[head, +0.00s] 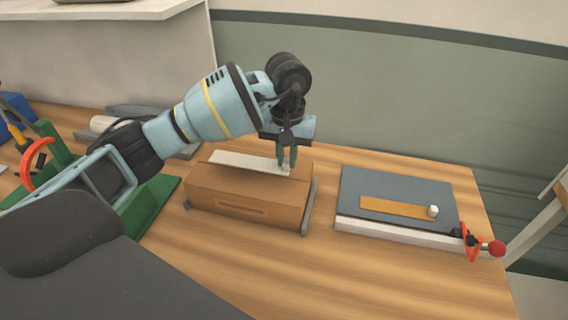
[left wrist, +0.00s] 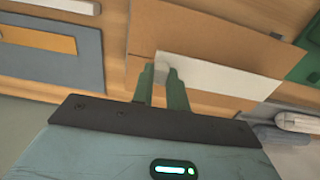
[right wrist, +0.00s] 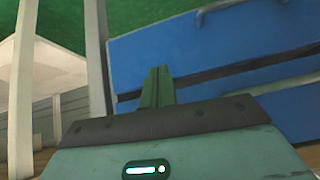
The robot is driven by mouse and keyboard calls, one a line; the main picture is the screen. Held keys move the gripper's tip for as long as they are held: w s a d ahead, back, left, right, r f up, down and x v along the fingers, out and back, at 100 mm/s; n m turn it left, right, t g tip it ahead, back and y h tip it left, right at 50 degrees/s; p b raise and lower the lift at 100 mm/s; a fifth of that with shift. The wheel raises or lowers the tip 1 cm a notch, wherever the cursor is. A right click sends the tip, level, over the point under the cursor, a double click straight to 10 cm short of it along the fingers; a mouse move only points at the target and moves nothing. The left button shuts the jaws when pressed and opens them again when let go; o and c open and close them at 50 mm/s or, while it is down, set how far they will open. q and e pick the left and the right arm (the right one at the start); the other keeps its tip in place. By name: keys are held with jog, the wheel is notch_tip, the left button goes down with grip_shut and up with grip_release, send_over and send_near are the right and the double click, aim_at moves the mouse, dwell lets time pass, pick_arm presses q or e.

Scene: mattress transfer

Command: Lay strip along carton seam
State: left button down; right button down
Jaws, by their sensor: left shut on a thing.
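A brown carton (head: 240,195) sits on the wooden table, between grey side rails. My left gripper (head: 287,168) points down at the strip's right end and is shut on a small pale piece there, partly hidden by the fingers. In the left wrist view the fingers (left wrist: 164,80) straddle that end. My right gripper (right wrist: 157,82) shows only in the right wrist view, fingers together with nothing visible between them, near a blue object.
Right of the carton is a grey board (head: 400,187) with an orange-tan strip (head: 390,206) and a white knob (head: 433,211). A red ball handle (head: 496,248) stands at its corner. Green and blue items crowd the table's left.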

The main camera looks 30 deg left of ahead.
pick_arm(q)
jog(key=shift+w+a+f, duration=0.1)
jog(key=shift+w+a, duration=0.25)
jog(key=shift+a, duration=0.1)
jog(key=shift+f+p, duration=0.3)
jog(key=shift+f, duration=1.4)
jog(key=shift+f, duration=0.15)
jog(key=c, duration=1.4)
grip_release()
notch_tip(320, 180, up, 12)
jog(key=shift+r+b, duration=0.15)
jog(key=shift+b, duration=0.15)
